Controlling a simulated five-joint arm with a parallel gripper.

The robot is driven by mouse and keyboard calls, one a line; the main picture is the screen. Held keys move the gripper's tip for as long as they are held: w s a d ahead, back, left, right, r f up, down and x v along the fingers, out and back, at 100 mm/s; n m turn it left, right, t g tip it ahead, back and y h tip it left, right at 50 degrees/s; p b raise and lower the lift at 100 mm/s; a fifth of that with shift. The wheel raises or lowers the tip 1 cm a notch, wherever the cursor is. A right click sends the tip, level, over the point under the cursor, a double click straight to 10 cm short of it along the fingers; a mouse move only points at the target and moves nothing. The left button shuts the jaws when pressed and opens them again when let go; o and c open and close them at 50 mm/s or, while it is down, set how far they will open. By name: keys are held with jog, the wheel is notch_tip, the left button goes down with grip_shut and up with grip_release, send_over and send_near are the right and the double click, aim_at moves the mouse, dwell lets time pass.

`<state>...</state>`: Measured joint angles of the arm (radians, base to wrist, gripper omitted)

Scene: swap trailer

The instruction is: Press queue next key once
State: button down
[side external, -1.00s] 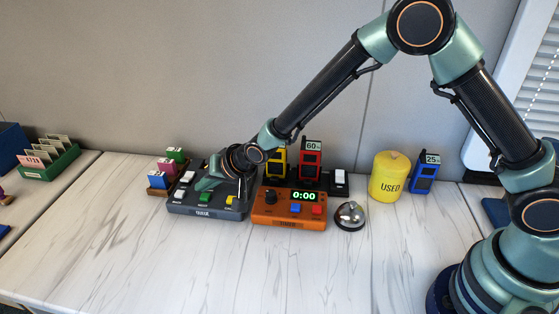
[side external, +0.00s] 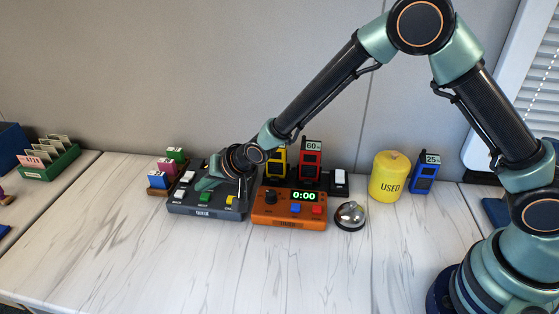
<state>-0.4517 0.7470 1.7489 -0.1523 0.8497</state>
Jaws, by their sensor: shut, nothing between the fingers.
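The queue box (side external: 215,214) is a dark grey sloped panel with a row of keys on the bench's middle left. Its green key (side external: 204,196) has a small label beneath it that seems to read NEXT. A white key (side external: 178,195) lies to its left and a yellow key (side external: 230,200) to its right. My gripper (side external: 200,188) is shut and empty, low over the panel just behind the green key. I cannot tell whether its tip touches the key. My wrist hides the back right part of the panel.
An orange timer (side external: 285,219) reading 0:00 stands close on the right, with a silver bell (side external: 350,214) beside it. Coloured blocks (side external: 157,180) sit at the left. A yellow USED canister (side external: 389,178) stands farther right. The front bench is clear.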

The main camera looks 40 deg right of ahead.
jog(key=shift+f, duration=0.15)
jog(key=shift+d+f, duration=0.1)
jog(key=shift+f, duration=0.15)
jog(key=shift+f, duration=0.55)
dwell(1.1)
jog(key=shift+r, duration=0.95)
jog(key=shift+r, duration=0.1)
notch_tip(320, 180, up, 5)
jog(key=shift+f, duration=0.1)
dwell(0.8)
